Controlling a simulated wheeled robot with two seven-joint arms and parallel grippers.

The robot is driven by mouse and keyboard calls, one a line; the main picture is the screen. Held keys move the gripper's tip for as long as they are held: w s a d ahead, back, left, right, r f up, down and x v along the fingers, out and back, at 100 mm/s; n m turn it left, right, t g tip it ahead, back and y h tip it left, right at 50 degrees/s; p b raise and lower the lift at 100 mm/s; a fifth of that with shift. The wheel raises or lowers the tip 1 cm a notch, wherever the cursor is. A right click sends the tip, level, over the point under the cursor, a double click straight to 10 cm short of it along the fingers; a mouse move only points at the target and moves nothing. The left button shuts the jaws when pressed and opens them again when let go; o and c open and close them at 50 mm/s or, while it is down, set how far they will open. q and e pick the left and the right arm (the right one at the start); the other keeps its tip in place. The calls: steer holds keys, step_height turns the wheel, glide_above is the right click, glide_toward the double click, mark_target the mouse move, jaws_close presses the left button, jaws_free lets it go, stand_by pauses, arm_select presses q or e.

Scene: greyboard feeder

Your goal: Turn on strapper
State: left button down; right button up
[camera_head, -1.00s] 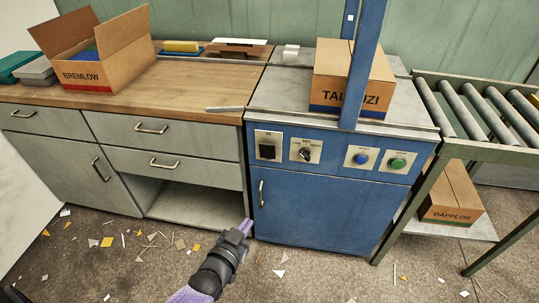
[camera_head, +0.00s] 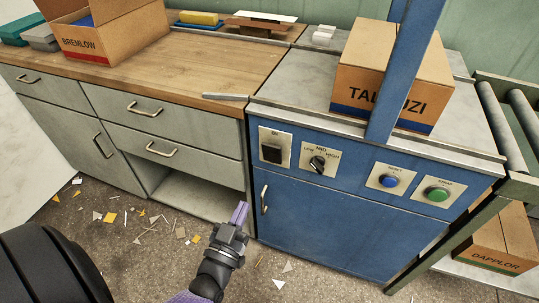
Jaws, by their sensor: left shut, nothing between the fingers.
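The strapper (camera_head: 330,220) is a blue cabinet with a grey top and a blue upright post. Its front panel holds a black square switch (camera_head: 272,153) on a plate at the left, a black rotary knob (camera_head: 317,164) marked LOW, MID and HIGH, a blue button (camera_head: 389,181) and a green button (camera_head: 437,194). A closed carton marked TALUZI (camera_head: 385,78) sits on top, partly hidden by the post. My left gripper (camera_head: 240,213) is shut and empty, in front of the cabinet's lower left side and below the switch, apart from the panel. My right gripper is out of view.
A wooden-topped bench (camera_head: 190,75) with drawers adjoins the strapper on the left and bears an open BREMLOW box (camera_head: 110,42). A roller conveyor (camera_head: 524,125) stands at the right, with a DAPPLOR carton (camera_head: 495,250) below. Scraps litter the floor.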

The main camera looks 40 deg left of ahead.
mark_target(269, 150)
arm_select(q)
steer(key=b+x, duration=0.4)
steer(key=x, duration=0.9)
steer(key=shift+w, duration=0.4)
steer(key=shift+w+a+r, duration=0.1)
steer(key=shift+w, duration=0.05)
